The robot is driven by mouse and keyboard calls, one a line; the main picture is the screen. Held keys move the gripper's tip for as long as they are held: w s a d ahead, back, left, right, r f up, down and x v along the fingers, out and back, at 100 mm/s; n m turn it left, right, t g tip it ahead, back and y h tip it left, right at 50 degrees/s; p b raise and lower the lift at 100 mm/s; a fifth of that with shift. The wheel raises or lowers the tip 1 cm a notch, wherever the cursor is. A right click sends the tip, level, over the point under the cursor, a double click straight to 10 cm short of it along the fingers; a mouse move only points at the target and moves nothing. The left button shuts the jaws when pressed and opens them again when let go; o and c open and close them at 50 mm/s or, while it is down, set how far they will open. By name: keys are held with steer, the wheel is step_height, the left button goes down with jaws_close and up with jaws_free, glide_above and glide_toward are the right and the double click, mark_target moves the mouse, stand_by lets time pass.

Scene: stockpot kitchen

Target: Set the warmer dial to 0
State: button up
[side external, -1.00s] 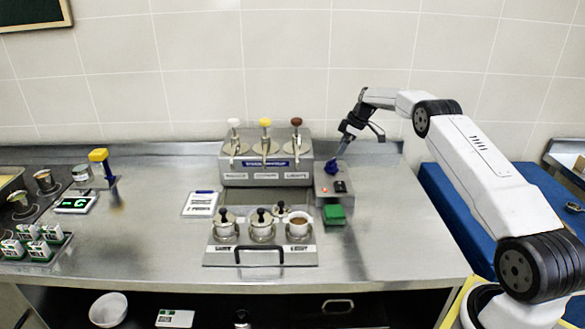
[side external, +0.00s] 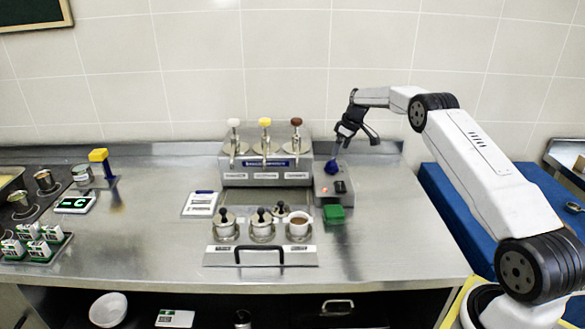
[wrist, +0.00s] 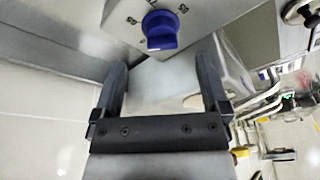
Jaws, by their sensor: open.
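The warmer dial (side external: 331,167) is a blue knob on top of a grey warmer box (side external: 322,189) at the right of the counter. In the wrist view the dial (wrist: 160,30) sits on a grey panel with dark markings around it; I cannot read clearly which mark it points to. My gripper (side external: 340,145) is just above the dial, tilted down. In the wrist view my gripper (wrist: 165,72) is open and empty, its two fingers apart, with the dial beyond the tips and between their lines, not touched.
A three-pump dispenser (side external: 267,177) is close on the left. Lidded pots and a cup stand in a metal tray (side external: 260,257). The counter's middle right is free.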

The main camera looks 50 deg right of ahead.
mark_target(332, 160)
steer(key=m, duration=0.2)
steer(key=a+m+h, duration=0.1)
steer(key=m, duration=0.1)
steer(key=shift+f+g, duration=0.1)
steer(key=shift+g, duration=0.2)
steer(key=m, duration=0.1)
steer(key=m+h, duration=0.1)
steer(key=m, duration=0.1)
steer(key=shift+w+a+h, duration=0.15)
steer(key=shift+a+h, duration=0.15)
steer(key=shift+a, duration=0.05)
steer(key=m, duration=0.1)
steer(key=a+m+h, duration=0.1)
steer(key=m, duration=0.1)
steer(key=shift+w+r, duration=0.15)
steer(key=shift+r, duration=0.05)
steer(key=shift+w+a+r+m+h, duration=0.15)
steer(key=shift+a+m+h, duration=0.15)
steer(key=shift+m, duration=0.6)
steer(key=shift+w+a+r+m+h, duration=0.1)
steer(key=shift+a+m+h, duration=0.15)
steer(key=shift+m, duration=0.65)
steer(key=shift+d, duration=0.1)
steer(key=shift+x, duration=3.9)
steer(key=c, duration=1.3)
